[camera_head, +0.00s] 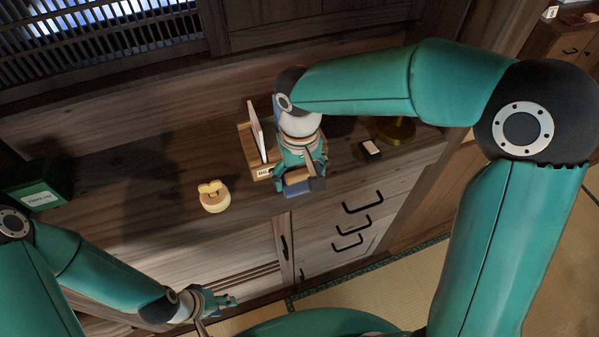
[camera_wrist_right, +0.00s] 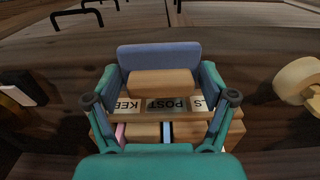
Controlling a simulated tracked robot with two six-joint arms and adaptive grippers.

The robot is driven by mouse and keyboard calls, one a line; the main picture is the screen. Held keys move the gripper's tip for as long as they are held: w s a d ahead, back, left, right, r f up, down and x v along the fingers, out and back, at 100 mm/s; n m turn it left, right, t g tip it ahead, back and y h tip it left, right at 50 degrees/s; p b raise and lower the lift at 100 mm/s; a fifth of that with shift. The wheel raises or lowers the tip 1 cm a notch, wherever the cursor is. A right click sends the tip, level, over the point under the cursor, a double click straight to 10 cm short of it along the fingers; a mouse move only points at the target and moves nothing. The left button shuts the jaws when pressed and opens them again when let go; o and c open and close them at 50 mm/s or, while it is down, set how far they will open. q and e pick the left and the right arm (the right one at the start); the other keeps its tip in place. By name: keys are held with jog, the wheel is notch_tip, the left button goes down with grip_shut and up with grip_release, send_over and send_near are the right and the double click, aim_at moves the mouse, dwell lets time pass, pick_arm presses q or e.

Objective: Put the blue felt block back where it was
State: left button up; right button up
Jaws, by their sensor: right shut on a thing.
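The blue felt block is a wooden piece with blue felt along it, seen in the head view (camera_head: 298,189) and in the right wrist view (camera_wrist_right: 158,56). My right gripper (camera_head: 303,176) is shut on it, with a fingertip at each side in the right wrist view (camera_wrist_right: 160,98). The block is held just in front of the wooden letter sorter (camera_head: 246,146), near the cabinet top's front edge. Whether it touches the top is unclear. My left gripper (camera_head: 216,302) is low at the left, away from the block; its finger opening is unclear.
The sorter's labels (camera_wrist_right: 165,104) and upright cards show. A small dark, white-topped item (camera_head: 370,149) and a brass base (camera_head: 396,131) stand to the right. Drawer handles (camera_head: 362,202) jut below.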

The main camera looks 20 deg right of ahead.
aim_at(298, 175)
jog(key=shift+f, duration=0.2)
jog(key=o, duration=1)
jog(key=shift+c, duration=0.2)
jog(key=shift+r, duration=0.1)
notch_tip(298, 175, up, 17)
jog(key=shift+s+a, duration=0.25)
jog(key=shift+s, duration=0.05)
